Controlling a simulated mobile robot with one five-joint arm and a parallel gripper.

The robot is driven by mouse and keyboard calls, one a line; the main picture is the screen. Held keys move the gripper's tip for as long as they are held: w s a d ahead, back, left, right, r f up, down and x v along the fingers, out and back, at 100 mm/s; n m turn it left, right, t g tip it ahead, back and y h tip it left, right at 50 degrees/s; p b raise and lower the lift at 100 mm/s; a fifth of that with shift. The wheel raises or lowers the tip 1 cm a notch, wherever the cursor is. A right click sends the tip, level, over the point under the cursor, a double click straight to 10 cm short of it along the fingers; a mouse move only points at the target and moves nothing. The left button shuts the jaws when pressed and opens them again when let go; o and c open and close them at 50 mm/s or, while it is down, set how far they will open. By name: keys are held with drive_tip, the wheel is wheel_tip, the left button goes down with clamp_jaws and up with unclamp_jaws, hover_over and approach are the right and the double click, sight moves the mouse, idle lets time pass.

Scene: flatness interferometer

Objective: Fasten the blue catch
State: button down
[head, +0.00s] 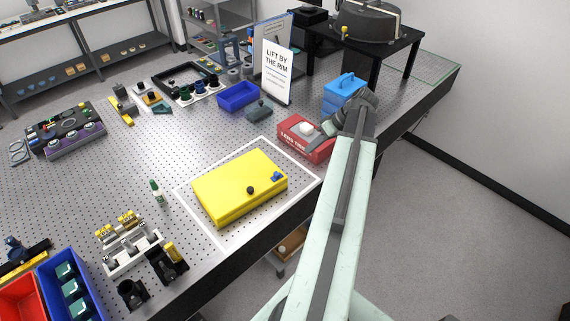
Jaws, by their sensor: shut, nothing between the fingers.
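The blue catch (277,176) is a small blue piece near the right end of the yellow case (228,184). The case lies flat inside a white outline on the perforated table, and its lid looks down. A black knob (250,190) sits beside the catch. The catch is too small to tell its position. My gripper (322,138) is shut and empty, beyond and to the right of the case, over or beside the red box. It is apart from the catch.
The red lens tissue box (300,143) and a blue box (344,90) stand close to my gripper. A blue bin (237,96) and an upright sign (276,70) stand farther back. A small green-capped bottle (157,192) stands left of the case. The table left of the case is partly clear.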

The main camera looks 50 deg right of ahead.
sight(281, 173)
drive_tip(key=b+x, duration=0.4)
drive_tip(key=x, duration=0.1)
drive_tip(key=b+x, duration=0.5)
drive_tip(key=x, duration=0.1)
drive_tip(key=shift+s+d+f, duration=0.1)
drive_tip(key=shift+s, duration=0.15)
drive_tip(key=a, duration=0.1)
drive_tip(key=a+r+p, duration=0.1)
drive_tip(key=shift+w+a, duration=0.15)
drive_tip(key=shift+a, duration=0.25)
drive_tip(key=shift+w+a, duration=0.15)
drive_tip(key=shift+a, duration=0.4)
